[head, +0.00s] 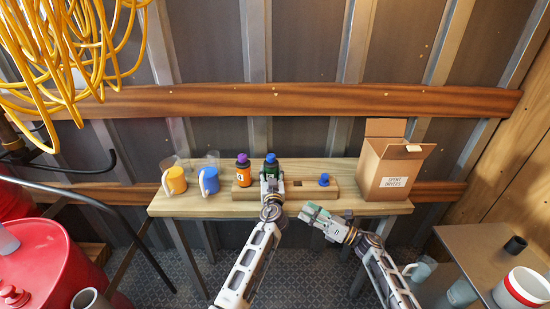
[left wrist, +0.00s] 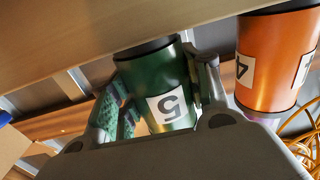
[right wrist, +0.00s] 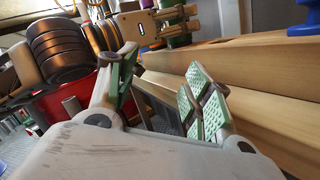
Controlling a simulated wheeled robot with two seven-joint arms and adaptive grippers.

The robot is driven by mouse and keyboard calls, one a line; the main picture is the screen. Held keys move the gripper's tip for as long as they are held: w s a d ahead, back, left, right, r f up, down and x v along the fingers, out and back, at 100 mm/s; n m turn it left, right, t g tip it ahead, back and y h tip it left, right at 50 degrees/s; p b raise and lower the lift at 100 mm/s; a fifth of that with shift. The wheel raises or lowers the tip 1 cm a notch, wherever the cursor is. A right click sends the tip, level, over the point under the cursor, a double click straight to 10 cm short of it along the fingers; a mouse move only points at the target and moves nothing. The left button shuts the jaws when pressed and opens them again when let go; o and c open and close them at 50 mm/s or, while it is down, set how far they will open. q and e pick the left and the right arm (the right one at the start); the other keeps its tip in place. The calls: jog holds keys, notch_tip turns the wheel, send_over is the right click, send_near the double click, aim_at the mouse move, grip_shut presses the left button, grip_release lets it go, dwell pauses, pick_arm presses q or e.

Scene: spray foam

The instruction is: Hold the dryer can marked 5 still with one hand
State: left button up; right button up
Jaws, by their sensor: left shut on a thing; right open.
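The green dryer can marked 5 (left wrist: 160,85) fills the middle of the left wrist view, its label facing the camera. My left gripper (left wrist: 160,100) is shut on it, one padded finger on each side. In the head view the can (head: 271,168) shows behind my left gripper (head: 270,178), with a blue top, standing at the wooden block on the bench. My right gripper (head: 318,216) is open and empty in front of the bench's front edge; its green pads (right wrist: 160,90) stand apart in the right wrist view.
An orange can (head: 243,174) stands just left of the green can. A loose blue cap (head: 324,180) sits on the wooden block (head: 300,188). The "spent dryers" box (head: 393,165) stands at the bench's right end.

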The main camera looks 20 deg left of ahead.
aim_at(271, 159)
jog(key=w+a+r+n+g, duration=0.1)
jog(key=w+r+n, duration=0.2)
jog(key=r, duration=0.4)
jog(key=w+a+r+n+g+h, duration=0.1)
jog(key=w+a+r+n+g, duration=0.1)
jog(key=w+r+n, duration=0.2)
notch_tip(271, 159, up, 4)
jog(key=shift+w+a+f+n+h, duration=0.2)
jog(key=shift+w+n+h, duration=0.1)
jog(key=shift+n, duration=0.2)
jog(key=shift+a, duration=0.15)
jog(key=shift+w+a, duration=0.3)
jog(key=shift+a, duration=1.65)
jog(key=shift+w+a, duration=0.35)
jog(key=shift+a, duration=1.55)
jog(key=shift+w+a, duration=0.3)
jog(key=shift+a, duration=1.65)
jog(key=shift+c, duration=0.4)
jog(key=c, duration=1)
